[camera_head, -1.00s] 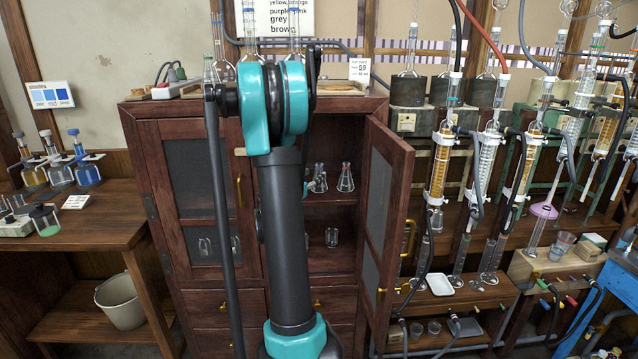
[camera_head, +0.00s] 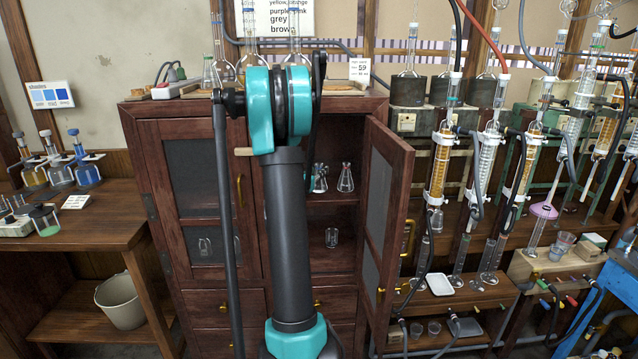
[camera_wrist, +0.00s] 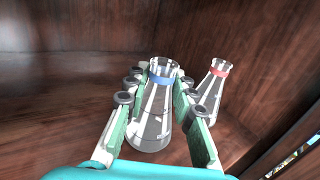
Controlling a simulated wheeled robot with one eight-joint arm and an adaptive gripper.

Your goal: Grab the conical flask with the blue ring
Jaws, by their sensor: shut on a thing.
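The conical flask with the blue ring (camera_wrist: 152,125) is clear glass and stands between my fingers in the wrist view. Its blue band is round the neck. My gripper (camera_wrist: 161,88) is shut on it, with one green finger on each side. A second conical flask, with a red ring (camera_wrist: 211,93), stands just to the right, close to my right finger. In the head view my arm hides the gripper.
The wooden cabinet (camera_head: 150,190) surrounds the flasks with walls. Its right door (camera_head: 385,215) stands open beside my arm. More glassware (camera_head: 331,237) stands on the shelf below. Tall flasks (camera_head: 295,50) stand on the cabinet top.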

